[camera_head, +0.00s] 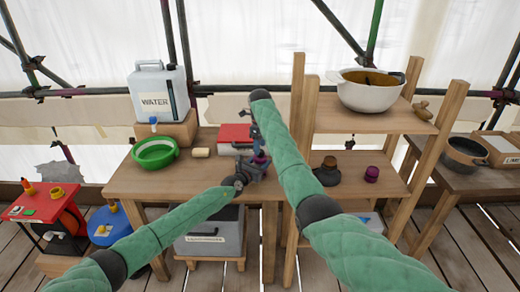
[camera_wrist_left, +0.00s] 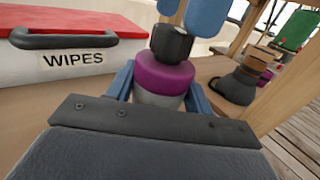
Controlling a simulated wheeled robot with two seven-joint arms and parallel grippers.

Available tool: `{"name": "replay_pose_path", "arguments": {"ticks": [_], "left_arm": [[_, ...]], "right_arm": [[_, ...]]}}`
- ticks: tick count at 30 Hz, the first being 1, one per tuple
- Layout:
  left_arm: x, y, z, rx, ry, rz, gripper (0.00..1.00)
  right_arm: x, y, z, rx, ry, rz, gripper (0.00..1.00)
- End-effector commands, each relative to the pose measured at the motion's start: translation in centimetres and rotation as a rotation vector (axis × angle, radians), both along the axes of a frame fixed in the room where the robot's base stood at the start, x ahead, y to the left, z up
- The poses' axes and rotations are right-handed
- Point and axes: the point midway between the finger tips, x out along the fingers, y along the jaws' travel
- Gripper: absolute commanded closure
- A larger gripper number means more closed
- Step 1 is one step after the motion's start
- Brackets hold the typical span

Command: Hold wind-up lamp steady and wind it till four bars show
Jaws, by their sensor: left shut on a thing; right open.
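The wind-up lamp is a small round body with a purple band (camera_wrist_left: 163,77), a pale lower part and a dark knob (camera_wrist_left: 171,42) on top. In the head view its purple part (camera_head: 260,157) shows among the grippers on the wooden table. My left gripper (camera_wrist_left: 158,98) is shut on the lamp, one blue finger on each side of its lower body. My right gripper (camera_wrist_left: 190,16) is open just above the dark knob, its two blue fingers apart; whether they touch the knob I cannot tell. No charge bars can be made out.
A white wipes box with a red lid (camera_wrist_left: 75,22) stands close to the left of the lamp. A green basin (camera_head: 154,152), soap (camera_head: 200,152) and water container (camera_head: 158,92) are further left. A wooden shelf post (camera_head: 297,90) stands close right, with dark and purple items (camera_head: 371,174) beyond.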

Motion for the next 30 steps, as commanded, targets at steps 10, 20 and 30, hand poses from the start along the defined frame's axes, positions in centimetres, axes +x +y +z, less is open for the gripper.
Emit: {"name": "replay_pose_path", "arguments": {"ticks": [10, 20, 30], "left_arm": [[0.0, 0.0, 0.0, 0.000, 0.000, 0.000, 0.75], [0.0, 0.0, 0.0, 0.000, 0.000, 0.000, 0.75], [0.0, 0.0, 0.0, 0.000, 0.000, 0.000, 0.75]], "right_arm": [[0.0, 0.0, -2.1, 0.001, 0.001, 0.000, 0.47], [0.0, 0.0, -2.1, 0.000, 0.001, 0.000, 0.70], [0.0, 0.0, -2.1, 0.001, 0.000, 0.012, 0.92]]}}
